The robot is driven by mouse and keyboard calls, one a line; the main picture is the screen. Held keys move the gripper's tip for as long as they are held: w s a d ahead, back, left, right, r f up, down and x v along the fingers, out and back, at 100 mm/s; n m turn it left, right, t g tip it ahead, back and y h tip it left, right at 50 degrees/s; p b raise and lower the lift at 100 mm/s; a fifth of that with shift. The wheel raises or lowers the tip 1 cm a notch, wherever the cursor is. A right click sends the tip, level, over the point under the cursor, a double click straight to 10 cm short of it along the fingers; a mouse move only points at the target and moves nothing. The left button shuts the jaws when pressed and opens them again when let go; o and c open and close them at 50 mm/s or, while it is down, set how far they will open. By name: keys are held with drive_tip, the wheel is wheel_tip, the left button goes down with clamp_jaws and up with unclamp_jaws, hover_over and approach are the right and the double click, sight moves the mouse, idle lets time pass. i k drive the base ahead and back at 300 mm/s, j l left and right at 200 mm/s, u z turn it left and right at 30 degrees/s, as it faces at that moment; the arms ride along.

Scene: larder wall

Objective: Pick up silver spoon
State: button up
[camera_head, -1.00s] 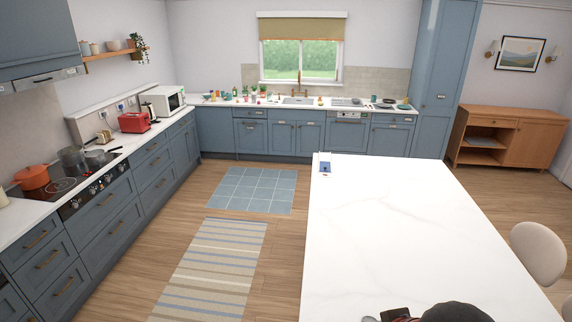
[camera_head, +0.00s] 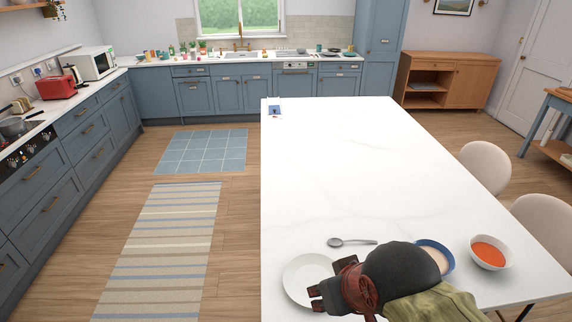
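The silver spoon (camera_head: 358,241) lies flat on the white worktop (camera_head: 330,150) of the island, its bowl end to the left and its handle to the right. My gripper (camera_head: 324,278) is over the near part of the worktop, below and left of the spoon in the picture, partly covering a white plate (camera_head: 298,272). Its fingers look spread apart, with nothing seen between them.
A blue-rimmed bowl (camera_head: 445,258) is partly hidden behind my arm. A white bowl of orange-red food (camera_head: 489,252) stands right of it. Pale chairs (camera_head: 487,166) line the right side. A small blue item (camera_head: 274,110) lies at the far left corner; the worktop's middle is clear.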

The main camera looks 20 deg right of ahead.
sight(353, 241)
drive_tip(key=z, duration=1.1)
